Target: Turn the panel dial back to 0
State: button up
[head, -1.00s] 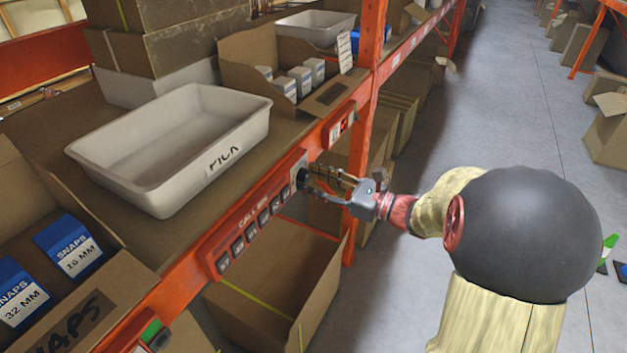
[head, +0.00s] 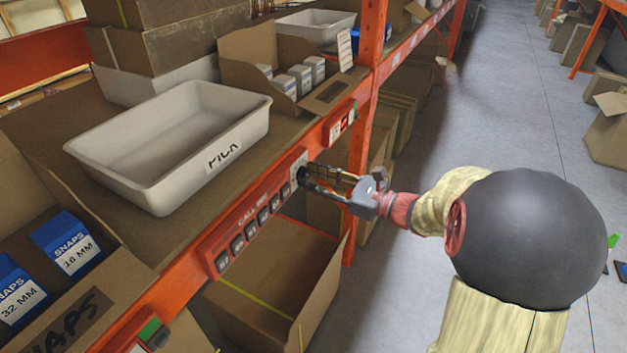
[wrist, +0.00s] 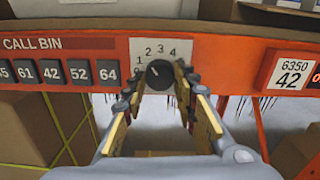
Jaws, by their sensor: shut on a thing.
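The panel dial (wrist: 159,75) is a round black knob on a pale plate (wrist: 146,46) marked 1, 2, 3, 4, with a partly hidden mark at lower left. A small light pointer mark on the knob faces up and left, toward the low end of the scale; its exact reading is hard to tell. My gripper (wrist: 160,76) is shut on the dial, one finger on each side of it. In the head view my gripper (head: 304,178) reaches in from the right to the plate on the orange shelf beam, and its fingers mostly hide the dial.
A row of CALL BIN buttons (wrist: 79,71) lies just left of the dial. A display reading 6350 42 (wrist: 291,73) is to the right. A white PICK tray (head: 150,195) sits on the shelf above; an open carton (head: 322,300) stands below. The aisle floor (head: 510,110) is clear.

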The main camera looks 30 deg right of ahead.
jog(key=n+b, duration=0.6)
jog(key=b, duration=0.1)
jog(key=shift+f+n, duration=0.25)
jog(key=shift+n, duration=0.15)
jog(key=n+b, duration=0.3)
jog(key=b, duration=0.1)
jog(key=shift+d+r, duration=0.1)
jog(key=shift+r+n+b, duration=0.15)
jog(key=shift+n+b, duration=0.45)
jog(key=shift+b, duration=0.15)
jog(key=o, duration=1.1)
jog(key=shift+o, duration=0.3)
jog(key=v, duration=1.2)
